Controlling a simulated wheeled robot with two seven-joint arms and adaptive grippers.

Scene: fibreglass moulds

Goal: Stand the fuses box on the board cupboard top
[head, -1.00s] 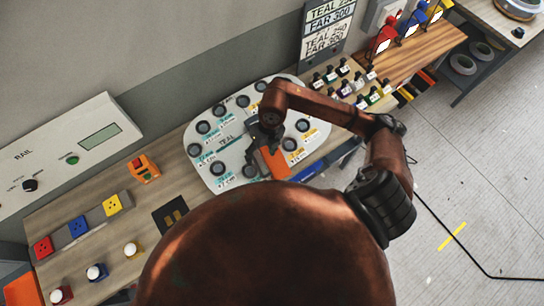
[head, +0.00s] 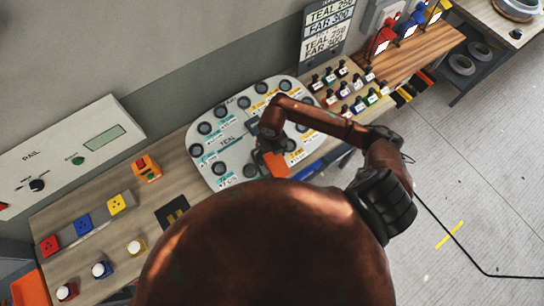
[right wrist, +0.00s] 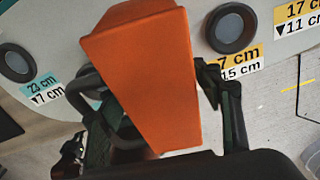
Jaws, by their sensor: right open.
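An orange box (head: 274,165), which I take for the fuses box, is at the lower edge of the pale board (head: 222,157) with round black knobs in the head view. No label on it can be read. My right gripper (head: 262,146) is over the box. In the right wrist view the orange box (right wrist: 150,75) fills the middle, with the dark fingers of my right gripper (right wrist: 160,110) apart on either side of it. Whether they touch it cannot be told. My left gripper is not in view. I cannot identify the board cupboard top for sure.
A small orange device (head: 146,168), coloured sockets (head: 84,225) and white-capped knobs (head: 102,270) are on the bench at left. Several small bottles (head: 358,84) stand right of the board. A sign (head: 326,32) stands behind. Clear floor (head: 480,180) lies right.

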